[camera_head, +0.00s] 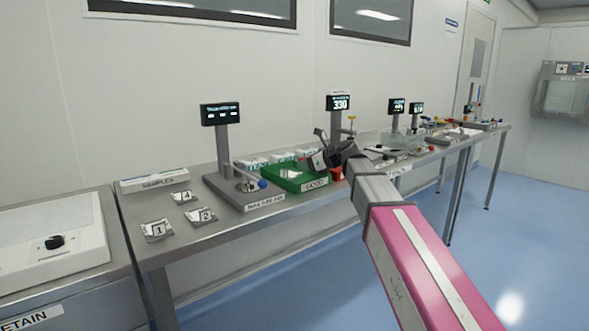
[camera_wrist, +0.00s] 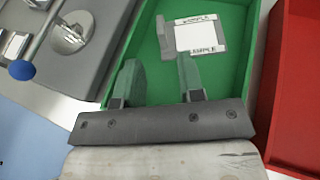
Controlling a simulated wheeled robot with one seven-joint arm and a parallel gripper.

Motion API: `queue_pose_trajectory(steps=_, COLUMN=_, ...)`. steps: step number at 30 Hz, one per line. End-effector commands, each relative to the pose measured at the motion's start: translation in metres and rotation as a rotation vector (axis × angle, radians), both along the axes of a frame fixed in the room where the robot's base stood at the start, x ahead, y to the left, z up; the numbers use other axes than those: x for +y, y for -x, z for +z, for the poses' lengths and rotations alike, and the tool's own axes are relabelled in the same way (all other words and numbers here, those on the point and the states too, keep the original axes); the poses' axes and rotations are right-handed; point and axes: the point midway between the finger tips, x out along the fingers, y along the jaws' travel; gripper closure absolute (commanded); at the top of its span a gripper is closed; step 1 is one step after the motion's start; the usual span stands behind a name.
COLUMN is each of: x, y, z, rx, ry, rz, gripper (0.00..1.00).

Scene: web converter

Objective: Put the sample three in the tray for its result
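A white pouch marked SAMPLE (camera_wrist: 201,36) lies in the green tray, beyond my fingertips in the wrist view; its number is not legible. The green tray (camera_head: 312,186) stands on the bench and also shows in the wrist view (camera_wrist: 234,80). My gripper (camera_head: 318,160) is over this tray, and in the wrist view (camera_wrist: 158,75) its two fingers are apart with nothing held between them. Pouches numbered 1 (camera_head: 157,230), 2 (camera_head: 202,216) and 4 (camera_head: 184,197) lie on the bench at the left. A red tray (camera_wrist: 293,110) is right of the green one, mostly hidden by my gripper in the head view.
A grey tester (camera_head: 240,188) with a blue-knobbed lever and a display stands left of the green tray. A samples box (camera_head: 154,180) is behind the pouches. A second display (camera_head: 339,103) reads 330. More instruments fill the bench to the right. The blue floor in front is clear.

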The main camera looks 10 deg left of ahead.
Motion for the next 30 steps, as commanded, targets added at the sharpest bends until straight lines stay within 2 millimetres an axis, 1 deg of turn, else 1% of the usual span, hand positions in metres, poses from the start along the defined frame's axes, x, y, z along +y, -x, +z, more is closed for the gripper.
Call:
queue_pose_trajectory(steps=1, x=-0.007, y=0.003, z=0.003, rx=-0.001, ry=-0.001, rz=-0.002, gripper=0.64)
queue_pose_trajectory(steps=3, x=-0.012, y=0.004, z=0.006, rx=-0.001, ry=-0.001, rz=-0.002, gripper=0.64)
queue_pose_trajectory(steps=7, x=-0.017, y=0.006, z=0.008, rx=0.0, ry=0.0, rz=0.0, gripper=0.64)
queue_pose_trajectory(steps=30, x=-0.018, y=0.006, z=0.008, rx=0.0, ry=0.0, rz=0.0, gripper=0.64)
